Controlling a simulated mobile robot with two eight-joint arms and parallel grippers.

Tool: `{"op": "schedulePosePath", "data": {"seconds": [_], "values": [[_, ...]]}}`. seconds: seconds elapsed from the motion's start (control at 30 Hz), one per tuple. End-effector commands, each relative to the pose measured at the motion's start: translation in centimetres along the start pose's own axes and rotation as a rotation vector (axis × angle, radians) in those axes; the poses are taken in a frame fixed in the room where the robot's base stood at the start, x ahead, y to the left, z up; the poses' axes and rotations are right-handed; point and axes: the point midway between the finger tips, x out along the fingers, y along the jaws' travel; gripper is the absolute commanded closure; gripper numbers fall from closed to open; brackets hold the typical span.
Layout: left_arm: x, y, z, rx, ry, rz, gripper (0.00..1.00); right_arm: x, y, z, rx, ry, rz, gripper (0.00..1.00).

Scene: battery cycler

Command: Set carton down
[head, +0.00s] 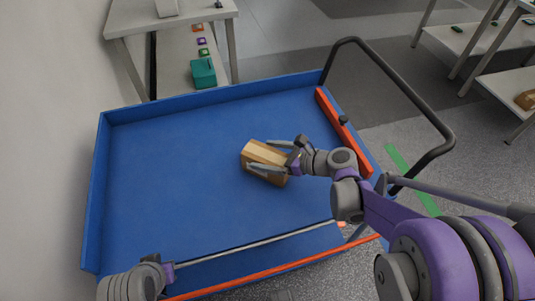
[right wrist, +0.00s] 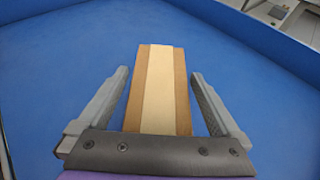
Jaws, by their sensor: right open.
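A small brown carton (head: 263,158) with a paler strip along its top rests on the blue cart bed (head: 180,160), near the middle. My right gripper (head: 262,157) reaches in from the right with its fingers on either side of the carton. In the right wrist view the carton (right wrist: 160,90) lies between the two open fingers (right wrist: 158,85), with a gap on each side. My left gripper is mostly out of frame; only part of the left wrist (head: 135,283) shows at the lower left, and its fingers cannot be made out.
The cart has low blue walls, an orange bar (head: 343,132) on the right and a black handle (head: 410,95) beyond it. A table (head: 130,18) and a shelf with a teal box (head: 203,72) stand behind. The bed left of the carton is clear.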

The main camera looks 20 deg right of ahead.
Motion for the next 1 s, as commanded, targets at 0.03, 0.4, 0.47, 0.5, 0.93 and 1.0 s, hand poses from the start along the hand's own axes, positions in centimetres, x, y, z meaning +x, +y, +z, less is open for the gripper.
{"op": "schedulePosePath", "data": {"seconds": [0.03,0.4,0.47,0.5,0.93,1.0], "values": [[-0.3,0.0,-0.1,0.000,0.001,0.000,1.00,-0.2,0.0,0.3,0.000,0.000,-0.001,0.00],[-0.8,0.0,-0.4,0.000,0.003,0.000,1.00,-7.4,-0.1,0.2,0.001,0.001,-0.006,0.00],[-0.8,0.0,-0.5,0.000,0.003,0.000,1.00,-8.6,-0.1,0.2,0.002,0.001,-0.005,0.00],[-0.9,0.0,-0.5,0.000,0.003,0.000,1.00,-9.3,-0.1,0.2,0.002,0.001,-0.005,0.00],[-1.1,0.0,-0.6,0.000,0.004,0.000,1.00,-12.1,0.0,0.2,0.000,0.000,0.000,0.00],[-1.1,0.0,-0.6,0.000,0.004,0.000,1.00,-12.1,0.0,0.2,0.000,0.000,0.000,0.00]]}}
